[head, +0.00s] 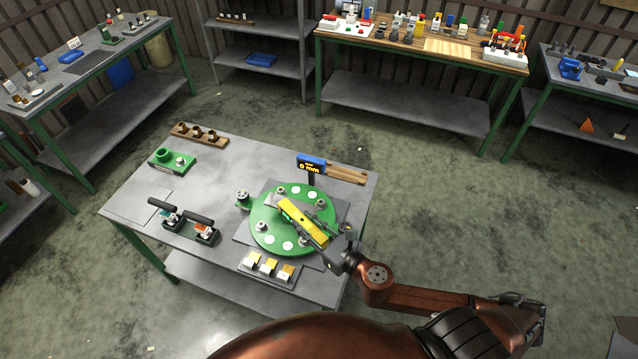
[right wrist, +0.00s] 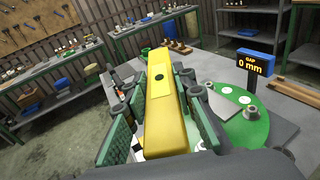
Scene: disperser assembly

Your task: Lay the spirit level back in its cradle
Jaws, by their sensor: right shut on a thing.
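The yellow spirit level (head: 293,214) is gripped in my right gripper (head: 318,226), above or on the round green plate (head: 263,239); I cannot tell whether it touches. In the right wrist view the level (right wrist: 163,70) lies lengthwise between the green-padded fingers of the right gripper (right wrist: 165,118), its far end pointing away from me. A long wooden holder (head: 347,174), which looks like the cradle, lies at the table's back right corner; it also shows in the right wrist view (right wrist: 298,91). My left gripper is in neither view.
A gap display (head: 311,163) reading 0 mm stands behind the plate, beside the wooden holder. Bolts rise around the plate. Black-handled tools (head: 203,231) stand at left, and a tray of small blocks (head: 268,265) in front.

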